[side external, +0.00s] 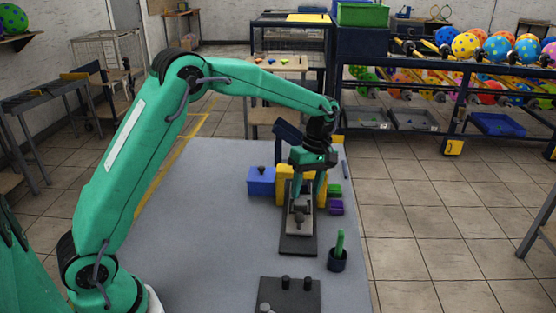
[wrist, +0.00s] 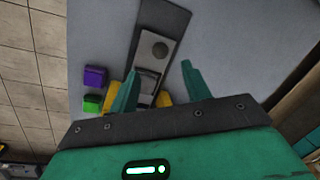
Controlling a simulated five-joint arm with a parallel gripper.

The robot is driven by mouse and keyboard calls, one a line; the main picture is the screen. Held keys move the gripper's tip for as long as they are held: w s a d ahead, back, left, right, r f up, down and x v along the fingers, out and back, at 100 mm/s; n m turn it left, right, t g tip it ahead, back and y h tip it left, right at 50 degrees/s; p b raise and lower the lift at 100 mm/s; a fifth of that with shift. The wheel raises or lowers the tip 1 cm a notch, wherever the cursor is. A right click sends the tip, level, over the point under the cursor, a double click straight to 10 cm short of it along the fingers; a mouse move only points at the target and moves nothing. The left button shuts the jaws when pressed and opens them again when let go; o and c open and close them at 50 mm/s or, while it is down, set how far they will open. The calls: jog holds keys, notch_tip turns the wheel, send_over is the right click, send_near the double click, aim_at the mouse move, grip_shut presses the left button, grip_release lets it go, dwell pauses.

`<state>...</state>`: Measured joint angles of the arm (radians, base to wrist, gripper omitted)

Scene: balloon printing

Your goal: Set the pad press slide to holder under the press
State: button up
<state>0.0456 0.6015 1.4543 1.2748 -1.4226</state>
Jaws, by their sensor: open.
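The pad press has a yellow body (side external: 285,188) and a dark angled part at its top (side external: 287,135). A grey slide (side external: 300,217) with a dark rounded piece on it lies on a long dark base (side external: 297,245) in front of the press. My gripper (side external: 305,197) is open and pointed down over the slide by the press. In the wrist view, my two green fingers (wrist: 160,68) stand apart on either side of the light grey slide (wrist: 147,58). The round dark piece (wrist: 160,49) lies beyond the fingertips. Contact cannot be told; my gripper hides part of the press.
A blue box (side external: 261,184) with a dark knob stands left of the press. Green (side external: 334,188) and purple (side external: 336,206) blocks lie right. A dark cup (side external: 338,262) holds a green stick. A dark pegged block (side external: 290,298) is in front. The grey table's left side is clear.

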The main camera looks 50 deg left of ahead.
jog(key=shift+s+d+m, duration=0.1)
jog(key=shift+m, duration=0.2)
grip_shut()
jog(key=m, duration=0.1)
jog(key=s+m+t, duration=0.1)
jog(key=m, duration=0.1)
jog(key=s+d+r+m+t, duration=0.1)
jog(key=m, duration=0.1)
jog(key=shift+s, duration=0.15)
jog(key=s+d+m+t+h, duration=0.1)
jog(key=s+m+t, duration=0.6)
jog(key=m, duration=1.3)
jog(key=s+r, duration=0.1)
jog(key=s, duration=0.3)
jog(key=shift+s+d+m, duration=0.3)
jog(key=shift+s+d, duration=0.1)
